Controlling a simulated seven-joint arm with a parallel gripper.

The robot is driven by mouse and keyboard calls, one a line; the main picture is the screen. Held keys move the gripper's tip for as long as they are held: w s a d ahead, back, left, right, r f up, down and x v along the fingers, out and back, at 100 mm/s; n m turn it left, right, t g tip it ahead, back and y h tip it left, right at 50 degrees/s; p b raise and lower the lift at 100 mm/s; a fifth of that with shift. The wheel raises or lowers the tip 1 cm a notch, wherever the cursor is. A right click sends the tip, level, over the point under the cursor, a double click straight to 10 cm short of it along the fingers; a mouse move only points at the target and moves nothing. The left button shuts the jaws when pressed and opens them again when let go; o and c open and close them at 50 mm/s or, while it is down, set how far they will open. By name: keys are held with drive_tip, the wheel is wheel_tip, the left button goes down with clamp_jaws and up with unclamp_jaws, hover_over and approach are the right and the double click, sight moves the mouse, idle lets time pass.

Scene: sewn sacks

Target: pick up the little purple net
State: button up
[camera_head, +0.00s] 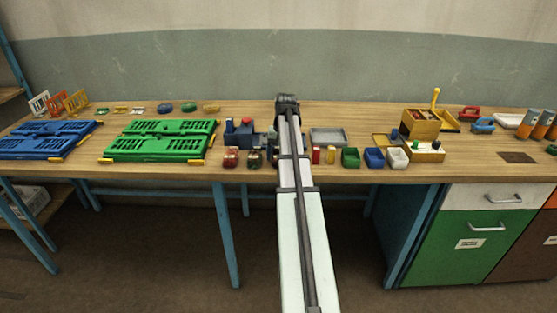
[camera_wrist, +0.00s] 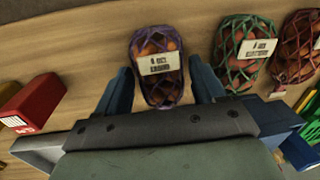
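The little purple net (camera_wrist: 158,92) holds orange-brown lumps and bears a white label. It lies on the wooden table in the middle of the wrist view. My gripper (camera_wrist: 161,75) is open, with one dark blue finger on each side of the net's near part. A small gap shows between the net and each finger. In the head view my arm stretches over the table, and I cannot make out the purple net there.
A green net (camera_wrist: 230,72) and a red net (camera_wrist: 291,66) lie to the right in the wrist view. A red box (camera_wrist: 40,100) stands at left. In the head view, green (camera_head: 160,142) and blue (camera_head: 40,142) folded crates lie left, small bins (camera_head: 374,158) right.

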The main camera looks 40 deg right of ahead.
drive_tip(key=c, duration=0.9)
